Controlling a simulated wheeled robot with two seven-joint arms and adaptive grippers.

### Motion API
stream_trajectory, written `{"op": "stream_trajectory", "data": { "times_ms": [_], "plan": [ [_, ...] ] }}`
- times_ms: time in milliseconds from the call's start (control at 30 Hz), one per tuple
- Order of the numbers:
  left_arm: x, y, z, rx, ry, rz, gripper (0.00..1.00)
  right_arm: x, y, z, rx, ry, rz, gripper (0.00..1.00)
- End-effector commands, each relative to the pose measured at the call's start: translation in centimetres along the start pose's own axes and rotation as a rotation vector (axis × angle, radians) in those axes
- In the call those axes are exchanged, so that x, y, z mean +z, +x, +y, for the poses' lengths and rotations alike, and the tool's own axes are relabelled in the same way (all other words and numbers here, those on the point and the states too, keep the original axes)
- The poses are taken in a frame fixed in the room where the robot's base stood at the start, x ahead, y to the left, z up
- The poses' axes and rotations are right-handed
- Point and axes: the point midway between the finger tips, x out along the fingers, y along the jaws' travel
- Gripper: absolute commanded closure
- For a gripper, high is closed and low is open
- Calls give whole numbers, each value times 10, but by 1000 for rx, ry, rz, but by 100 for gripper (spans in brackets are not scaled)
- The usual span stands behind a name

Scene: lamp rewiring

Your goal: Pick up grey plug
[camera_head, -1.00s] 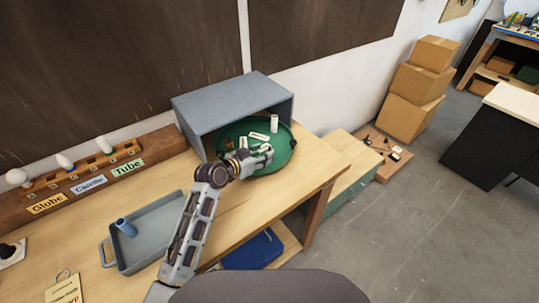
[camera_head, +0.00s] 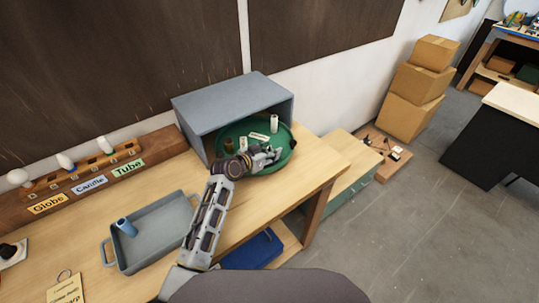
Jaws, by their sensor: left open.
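My left gripper (camera_head: 272,155) is open, over the near right part of a round green tray (camera_head: 287,158) that sits in the open front of a grey box (camera_head: 196,134). A small pale grey-white piece (camera_head: 243,144) stands in the tray left of the gripper; it may be the grey plug, but it is too small to be sure. A white cylinder (camera_head: 274,123) stands at the back of the tray. Labels (camera_head: 259,137) lie in the middle. The gripper and wrist hide the tray's near part. My right gripper is out of view.
A dark brown piece (camera_head: 228,146) stands at the tray's left. A grey-blue tray (camera_head: 150,244) holding a blue cylinder (camera_head: 126,227) lies on the wooden bench. A bulb rack (camera_head: 80,178) stands behind it. Bench surface (camera_head: 315,178) right of the arm is clear.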

Motion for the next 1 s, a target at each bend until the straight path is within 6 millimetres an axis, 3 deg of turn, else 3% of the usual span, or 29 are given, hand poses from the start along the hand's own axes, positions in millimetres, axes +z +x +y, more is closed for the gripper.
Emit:
{"op": "stream_trajectory", "data": {
  "times_ms": [400, 700, 1000],
  "plan": [
    [0, 0, 0, 0, 0, 0, 58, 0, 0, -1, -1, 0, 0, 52],
    [0, 0, 0, 0, 0, 0, 94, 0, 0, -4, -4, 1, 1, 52],
    [-2, -1, 0, -1, 1, 1, 94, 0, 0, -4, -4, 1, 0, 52]
  ]
}}
